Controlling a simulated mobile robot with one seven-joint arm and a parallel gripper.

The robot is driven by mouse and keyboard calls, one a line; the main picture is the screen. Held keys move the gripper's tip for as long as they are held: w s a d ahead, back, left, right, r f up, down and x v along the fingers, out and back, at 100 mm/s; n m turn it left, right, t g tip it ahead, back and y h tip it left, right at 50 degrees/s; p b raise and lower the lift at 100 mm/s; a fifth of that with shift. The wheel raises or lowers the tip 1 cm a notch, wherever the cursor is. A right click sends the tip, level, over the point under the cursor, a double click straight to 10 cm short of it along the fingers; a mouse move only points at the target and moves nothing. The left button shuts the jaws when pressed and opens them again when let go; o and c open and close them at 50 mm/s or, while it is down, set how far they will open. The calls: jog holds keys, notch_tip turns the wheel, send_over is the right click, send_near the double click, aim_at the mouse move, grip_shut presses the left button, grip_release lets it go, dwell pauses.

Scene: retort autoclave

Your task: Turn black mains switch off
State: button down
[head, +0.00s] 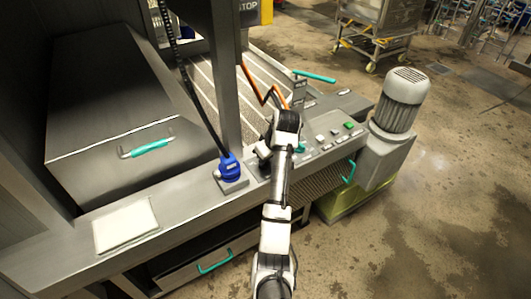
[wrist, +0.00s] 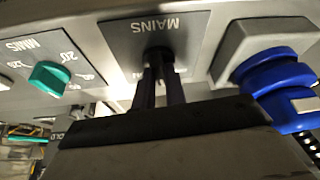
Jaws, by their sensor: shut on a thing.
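The black mains switch (wrist: 157,53) shows in the wrist view, on a dark grey plate (wrist: 125,40) lettered MAINS, which appears upside down there. My gripper (wrist: 160,76) is shut on the switch, its two dark fingers on either side of the knob. The fingers hide much of the knob, so I cannot read its exact angle. In the head view my gripper (head: 264,158) is down at the control ledge, just right of the blue plug, and my arm hides the switch.
The blue plug (head: 229,166) with its black cable sits close beside the switch; it also shows in the wrist view (wrist: 278,82). A teal timer knob (wrist: 50,76) is on the other side. Push buttons (head: 335,132) and a grey motor (head: 402,98) stand to the right.

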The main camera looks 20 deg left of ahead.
jog(key=n, duration=0.1)
jog(key=n+g, duration=0.1)
jog(key=n, duration=0.1)
jog(key=shift+w+d+n, duration=0.1)
jog(key=shift+w+n, duration=0.05)
jog(key=shift+n, duration=0.15)
jog(key=shift+n+g+y, duration=0.3)
jog(key=shift+n+g, duration=0.6)
jog(key=shift+n, duration=0.9)
jog(key=c, duration=1.4)
grip_release()
jog(key=shift+c, duration=0.2)
jog(key=v, duration=0.5)
jog(key=shift+w+d+r, duration=0.1)
jog(key=shift+d+r, duration=0.05)
jog(key=shift+r, duration=0.2)
jog(key=v, duration=0.8)
